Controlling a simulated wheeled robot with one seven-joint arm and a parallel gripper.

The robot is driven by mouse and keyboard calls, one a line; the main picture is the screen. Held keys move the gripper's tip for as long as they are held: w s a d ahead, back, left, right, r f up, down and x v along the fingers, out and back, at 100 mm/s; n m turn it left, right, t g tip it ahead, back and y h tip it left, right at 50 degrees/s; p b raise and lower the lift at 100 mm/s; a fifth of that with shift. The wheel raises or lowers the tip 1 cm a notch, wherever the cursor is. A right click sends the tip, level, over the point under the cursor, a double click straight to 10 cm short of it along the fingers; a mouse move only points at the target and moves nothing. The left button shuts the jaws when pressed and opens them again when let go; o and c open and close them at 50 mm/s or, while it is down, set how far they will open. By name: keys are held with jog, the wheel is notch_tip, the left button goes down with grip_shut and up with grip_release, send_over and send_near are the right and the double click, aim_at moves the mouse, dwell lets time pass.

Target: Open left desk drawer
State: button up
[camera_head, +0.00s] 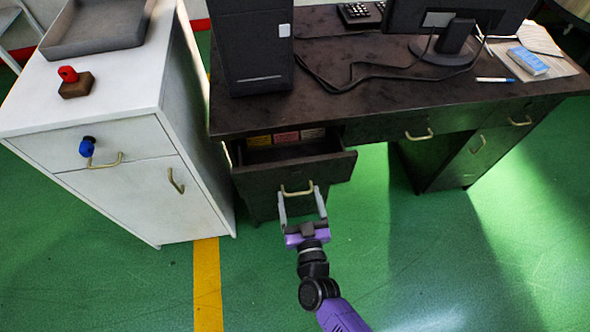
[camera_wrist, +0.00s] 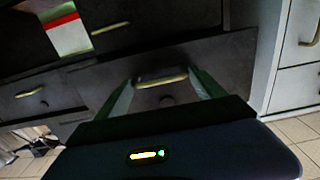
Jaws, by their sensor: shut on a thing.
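The left desk drawer (camera_head: 325,167) is pulled partly out of the dark desk (camera_head: 350,95). Coloured packets (camera_head: 286,137) show at its back. The brass handle (camera_head: 297,193) is on its front and also shows in the wrist view (camera_wrist: 161,82). My gripper (camera_head: 299,189) is at the drawer front, with its two fingers on either side of the handle, shut on it. In the wrist view the fingers (camera_wrist: 163,86) reach to the drawer front, one at each end of the handle.
A white cabinet (camera_head: 120,195) stands close on the left, with a blue knob (camera_head: 87,147) on its drawer. A black computer tower (camera_head: 252,50) and monitor stand (camera_head: 452,38) are on the desk. Green floor (camera_head: 420,250) is clear around my arm.

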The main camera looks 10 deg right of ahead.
jog(key=s+p, duration=0.2)
jog(key=s, duration=0.9)
jog(key=shift+s, duration=0.3)
jog(key=o, duration=1.7)
jog(key=s, duration=0.7)
jog(key=shift+s, duration=0.4)
jog(key=shift+f, duration=0.1)
